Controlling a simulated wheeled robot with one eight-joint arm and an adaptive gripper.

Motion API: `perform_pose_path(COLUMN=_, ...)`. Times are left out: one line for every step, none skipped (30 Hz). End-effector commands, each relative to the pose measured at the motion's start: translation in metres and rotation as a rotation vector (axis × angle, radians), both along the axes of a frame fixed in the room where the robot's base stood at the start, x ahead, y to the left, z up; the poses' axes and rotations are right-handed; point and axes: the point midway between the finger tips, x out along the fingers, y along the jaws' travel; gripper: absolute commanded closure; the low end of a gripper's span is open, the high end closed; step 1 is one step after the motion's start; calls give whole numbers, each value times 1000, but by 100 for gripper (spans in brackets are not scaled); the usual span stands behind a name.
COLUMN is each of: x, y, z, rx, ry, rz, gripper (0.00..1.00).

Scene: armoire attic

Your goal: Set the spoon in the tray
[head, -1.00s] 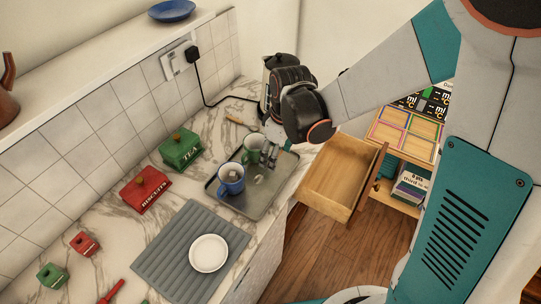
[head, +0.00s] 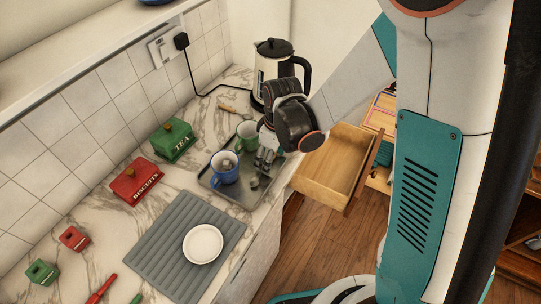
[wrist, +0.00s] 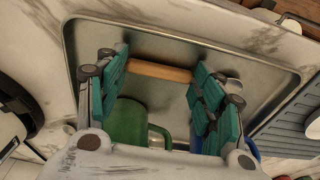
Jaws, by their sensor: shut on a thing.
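My gripper (head: 266,158) is over the right part of the grey metal tray (head: 211,181), beside the two mugs. In the wrist view my gripper (wrist: 158,90) has its fingers apart, with the spoon's wooden handle (wrist: 160,70) between them. The spoon's small metal bowl shows past the right finger. In the head view the spoon (head: 256,182) appears as a small grey shape below the fingertips, low over the tray. I cannot tell whether it touches the tray. The tray's rim and floor also show in the wrist view (wrist: 90,28).
A blue mug (head: 224,168) and a green mug (head: 246,137) stand in the tray, close to my gripper. A kettle (head: 273,62) stands behind. A grey mat (head: 160,257) with a white plate (head: 203,244) lies in front. An open wooden drawer (head: 325,175) juts out at the right.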

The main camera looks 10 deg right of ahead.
Motion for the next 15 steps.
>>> perform_pose_path(x=0, y=0, z=-3, rx=0, ry=0, rz=0, gripper=54)
perform_pose_path(x=0, y=0, z=-2, rx=0, ry=0, rz=0, gripper=31)
perform_pose_path(x=0, y=0, z=-1, rx=0, ry=0, rz=0, gripper=22)
perform_pose_path(x=0, y=0, z=-1, rx=0, ry=0, rz=0, gripper=18)
perform_pose_path(x=0, y=0, z=-1, rx=0, ry=0, rz=0, gripper=18)
perform_pose_path(x=0, y=0, z=-1, rx=0, ry=0, rz=0, gripper=18)
perform_pose_path(x=0, y=0, z=-1, rx=0, ry=0, rz=0, gripper=18)
perform_pose_path(x=0, y=0, z=-1, rx=0, ry=0, rz=0, gripper=18)
perform_pose_path(x=0, y=0, z=-1, rx=0, ry=0, rz=0, gripper=18)
perform_pose_path(x=0, y=0, z=-1, rx=0, ry=0, rz=0, gripper=18)
perform_pose_path(x=0, y=0, z=-1, rx=0, ry=0, rz=0, gripper=18)
perform_pose_path(x=0, y=0, z=-1, rx=0, ry=0, rz=0, gripper=18)
perform_pose_path(x=0, y=0, z=-1, rx=0, ry=0, rz=0, gripper=18)
perform_pose_path(x=0, y=0, z=-1, rx=0, ry=0, rz=0, gripper=18)
perform_pose_path(x=0, y=0, z=0, rx=0, ry=0, rz=0, gripper=18)
